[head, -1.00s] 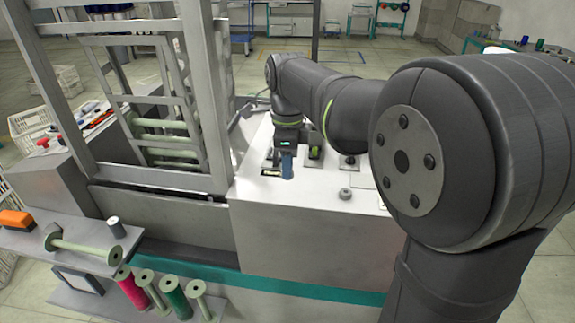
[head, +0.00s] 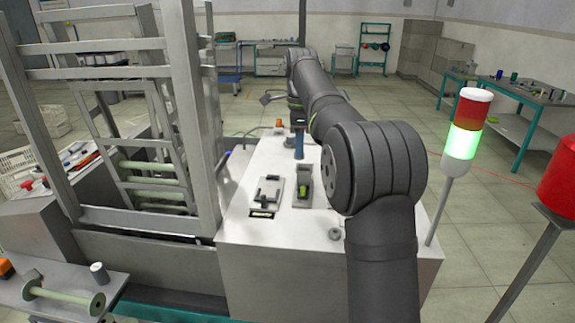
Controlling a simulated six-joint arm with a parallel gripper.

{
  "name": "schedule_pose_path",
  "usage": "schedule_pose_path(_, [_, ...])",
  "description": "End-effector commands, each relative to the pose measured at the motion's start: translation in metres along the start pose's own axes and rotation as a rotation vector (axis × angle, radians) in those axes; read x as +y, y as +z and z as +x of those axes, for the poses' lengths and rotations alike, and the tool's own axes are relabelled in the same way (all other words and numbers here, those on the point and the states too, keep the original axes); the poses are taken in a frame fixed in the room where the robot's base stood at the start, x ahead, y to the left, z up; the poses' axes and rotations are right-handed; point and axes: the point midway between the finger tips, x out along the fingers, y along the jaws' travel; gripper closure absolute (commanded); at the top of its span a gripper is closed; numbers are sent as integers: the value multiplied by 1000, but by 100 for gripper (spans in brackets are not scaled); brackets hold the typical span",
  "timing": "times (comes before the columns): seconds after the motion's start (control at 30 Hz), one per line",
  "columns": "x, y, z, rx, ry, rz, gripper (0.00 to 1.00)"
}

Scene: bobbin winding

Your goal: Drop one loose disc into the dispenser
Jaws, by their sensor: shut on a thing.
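My gripper (head: 299,152) is at the far end of my arm, above the back of the white worktop (head: 240,226). A narrow blue part shows at its tip. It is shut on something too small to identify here. A small grey ring-like disc (head: 335,233) lies near the worktop's front right, beside my arm and well apart from the gripper. I cannot tell which fixture is the dispenser. A grey holder with a yellow-green piece (head: 304,188) stands in front of the gripper. A plate with a black handle (head: 268,193) is left of it. My arm hides the worktop's right side.
A tall grey frame (head: 190,120) stands left of the worktop. A shelf with a pale green bobbin (head: 62,296) is at front left.

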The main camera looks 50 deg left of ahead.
Motion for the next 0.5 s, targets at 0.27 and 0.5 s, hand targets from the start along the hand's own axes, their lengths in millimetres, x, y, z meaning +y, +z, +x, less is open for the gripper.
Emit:
schedule_pose_path(0.27, [-22, -16, -6, 0, 0, 0, 87])
schedule_pose_path(0.5, [-22, -17, 7, 0, 2, -1, 87])
